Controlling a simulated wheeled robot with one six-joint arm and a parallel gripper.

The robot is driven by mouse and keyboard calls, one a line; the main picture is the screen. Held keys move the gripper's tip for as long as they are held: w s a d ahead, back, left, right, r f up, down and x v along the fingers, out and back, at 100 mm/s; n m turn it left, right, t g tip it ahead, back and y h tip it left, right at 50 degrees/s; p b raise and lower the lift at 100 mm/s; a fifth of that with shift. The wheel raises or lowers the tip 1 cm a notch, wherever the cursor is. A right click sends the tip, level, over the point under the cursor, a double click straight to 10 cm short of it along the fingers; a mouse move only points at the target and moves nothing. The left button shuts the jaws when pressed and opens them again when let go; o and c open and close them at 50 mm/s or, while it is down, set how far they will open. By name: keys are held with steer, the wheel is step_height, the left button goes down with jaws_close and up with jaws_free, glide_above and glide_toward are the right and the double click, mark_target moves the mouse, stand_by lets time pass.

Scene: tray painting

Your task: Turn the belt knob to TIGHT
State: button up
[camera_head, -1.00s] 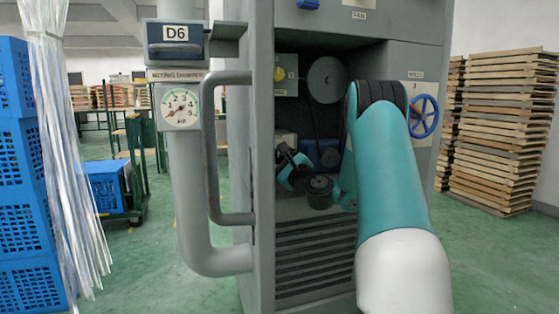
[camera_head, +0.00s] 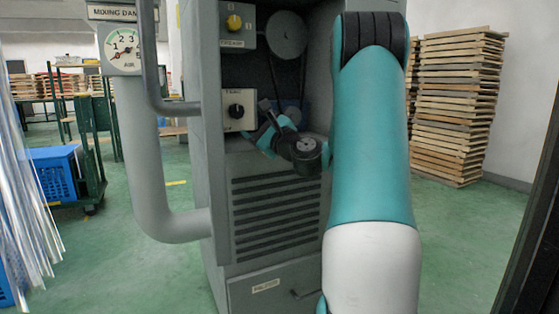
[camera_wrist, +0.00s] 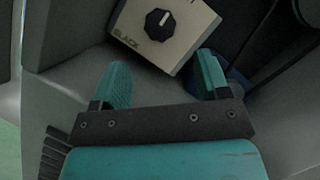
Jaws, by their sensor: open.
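The belt knob (camera_head: 236,110) is a black round knob on a cream panel inside the grey machine's recess. It also shows in the wrist view (camera_wrist: 160,23), where its white mark points up and slightly right, away from a printed word that looks like SLACK at the panel's lower left. My gripper (camera_head: 263,124) is just right of and below the panel in the head view. In the wrist view my gripper (camera_wrist: 162,68) has its two teal fingers spread apart, with nothing between them. The knob lies beyond the fingertips, untouched.
A yellow knob (camera_head: 234,22) on another panel is above. A grey disc (camera_head: 286,32) and a dark belt are to its right. A grey pipe (camera_head: 150,170) stands left of the machine. The recess walls are close around my gripper. Stacked wooden trays (camera_head: 455,110) stand at right.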

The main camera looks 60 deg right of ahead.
steer(key=b+v, duration=0.8)
steer(key=shift+s, duration=0.3)
steer(key=shift+a+f, duration=0.15)
steer(key=shift+a, duration=0.05)
